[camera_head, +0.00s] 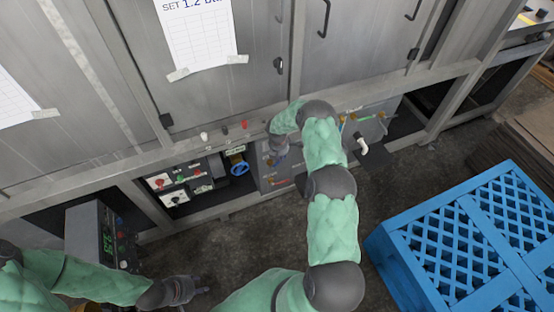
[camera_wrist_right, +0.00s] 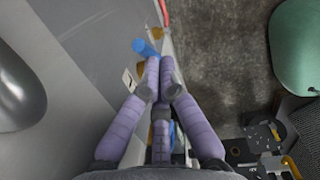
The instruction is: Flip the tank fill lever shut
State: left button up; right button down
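My right gripper (camera_head: 279,148) reaches down in front of a grey panel (camera_head: 272,177) under the cabinets. In the right wrist view its fingers (camera_wrist_right: 161,68) are drawn together at the tips, with nothing seen held between them. A blue lever handle (camera_wrist_right: 145,47) with an orange-brown fitting lies just beyond the fingertips; contact cannot be told. I cannot read a label to confirm it as the tank fill lever. In the head view the arm and gripper partly hide this panel. My left gripper (camera_head: 187,290) is low at the left, away from the panels, its finger opening unclear.
A blue valve wheel (camera_head: 240,168) and a button panel (camera_head: 180,183) sit left of the right gripper. A blue crate (camera_head: 385,245) fills the lower right. A control box (camera_head: 100,238) stands left.

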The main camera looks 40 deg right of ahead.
pick_arm(q)
jog(key=shift+f, duration=0.2)
pick_arm(e)
jog(key=shift+d+f, duration=0.15)
jog(key=shift+d, duration=0.15)
jog(key=shift+a, duration=0.1)
pick_arm(q)
jog(key=r+p, duration=0.2)
jog(key=s+r+p, duration=0.1)
jog(key=r+p, duration=0.1)
jog(key=shift+s+d+r, duration=0.1)
jog(key=shift+r, duration=0.2)
pick_arm(e)
notch_tip(320, 180, up, 11)
jog(key=s+d, duration=0.2)
jog(key=shift+d, duration=0.35)
jog(key=shift+s, duration=0.1)
